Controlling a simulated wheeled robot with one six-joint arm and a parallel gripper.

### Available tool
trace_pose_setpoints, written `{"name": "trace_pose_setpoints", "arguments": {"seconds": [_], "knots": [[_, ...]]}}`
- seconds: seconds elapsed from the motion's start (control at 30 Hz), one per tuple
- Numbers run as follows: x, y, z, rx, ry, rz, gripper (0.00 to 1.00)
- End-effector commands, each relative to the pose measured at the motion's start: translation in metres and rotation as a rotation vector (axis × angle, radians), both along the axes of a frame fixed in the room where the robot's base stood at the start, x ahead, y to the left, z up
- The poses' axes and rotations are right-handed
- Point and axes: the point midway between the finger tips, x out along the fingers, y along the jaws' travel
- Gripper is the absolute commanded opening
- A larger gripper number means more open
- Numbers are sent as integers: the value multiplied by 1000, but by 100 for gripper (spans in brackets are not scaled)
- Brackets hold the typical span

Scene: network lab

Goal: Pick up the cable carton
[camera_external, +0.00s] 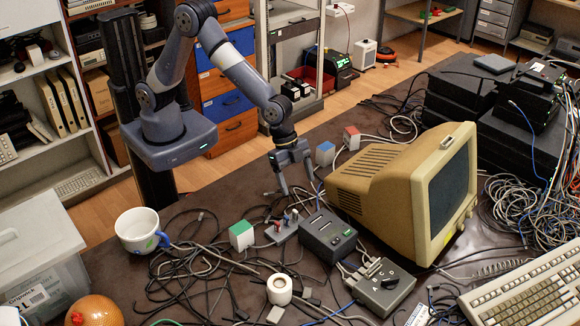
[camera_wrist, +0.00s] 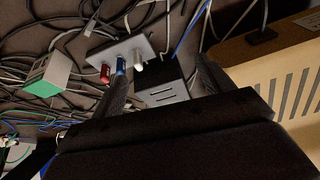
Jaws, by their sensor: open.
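Three small cartons stand on the dark table, and I cannot tell which is the cable carton. A green-topped white carton (camera_external: 241,235) stands left of the toggle-switch block; it also shows at the left of the wrist view (camera_wrist: 50,75). A blue-topped carton (camera_external: 325,154) and a red-topped carton (camera_external: 351,138) stand behind the beige monitor. My gripper (camera_external: 293,191) points down, open and empty, above the table behind the toggle-switch block. In the wrist view its two fingers (camera_wrist: 163,72) are spread, outside all the cartons; the green-topped one lies left of them.
The toggle-switch block (camera_external: 283,227) and a dark box (camera_external: 327,236) lie close in front of my gripper. The beige monitor (camera_external: 380,185) stands right of it. Loose cables cover much of the table. A white mug (camera_external: 139,230) and a tape roll (camera_external: 279,289) flank the green-topped carton.

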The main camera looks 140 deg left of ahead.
Motion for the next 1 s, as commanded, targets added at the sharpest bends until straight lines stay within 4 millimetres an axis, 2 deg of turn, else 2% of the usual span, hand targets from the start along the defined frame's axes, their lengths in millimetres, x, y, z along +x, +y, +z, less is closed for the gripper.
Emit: {"name": "trace_pose_setpoints", "arguments": {"seconds": [0.03, 0.1, 0.2, 0.3, 0.4, 0.5, 0.67, 1.0], "knots": [[-1, -34, -5, -8, -37, -10, 75], [-4, -72, -10, -17, -99, -7, 75], [-15, -118, -14, -28, -180, 7, 75], [-31, -153, -16, -36, -248, 23, 75], [-46, -177, -15, -39, -305, 37, 75], [-59, -191, -15, -39, -346, 49, 75], [-67, -199, -15, -39, -377, 58, 75], [-36, -199, -46, -38, -378, 61, 75]]}}
